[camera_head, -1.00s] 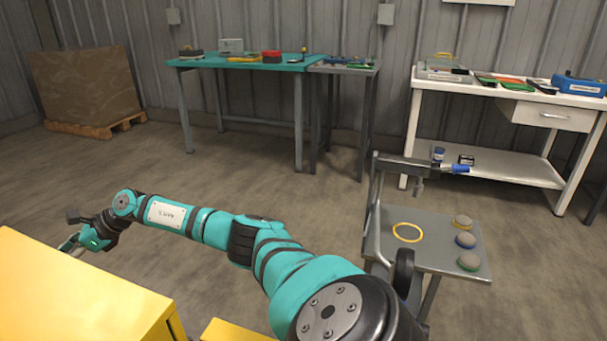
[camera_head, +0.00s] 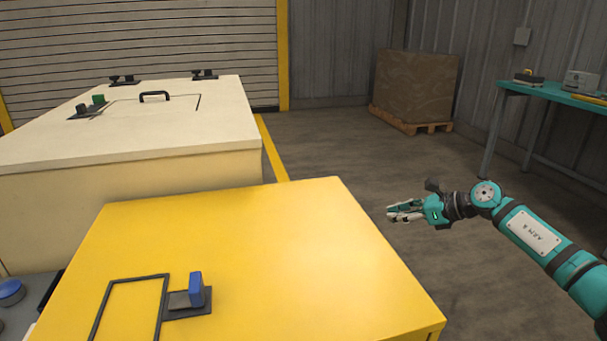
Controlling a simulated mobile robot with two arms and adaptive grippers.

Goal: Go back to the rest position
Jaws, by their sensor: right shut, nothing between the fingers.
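My right gripper (camera_head: 404,211) is at the right of the head view, just past the right edge of the yellow cabinet top. It is shut and empty, held in the air above the floor. My right arm, teal and black, comes in from the right edge and reaches left. My left arm and left gripper are out of view.
The yellow cabinet (camera_head: 260,235) fills the front, with a blue latch (camera_head: 196,289) on top. A cream cabinet (camera_head: 215,125) with a black handle (camera_head: 155,96) stands behind. A wrapped pallet load (camera_head: 415,88) and a teal table (camera_head: 545,92) stand further back. The floor between is clear.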

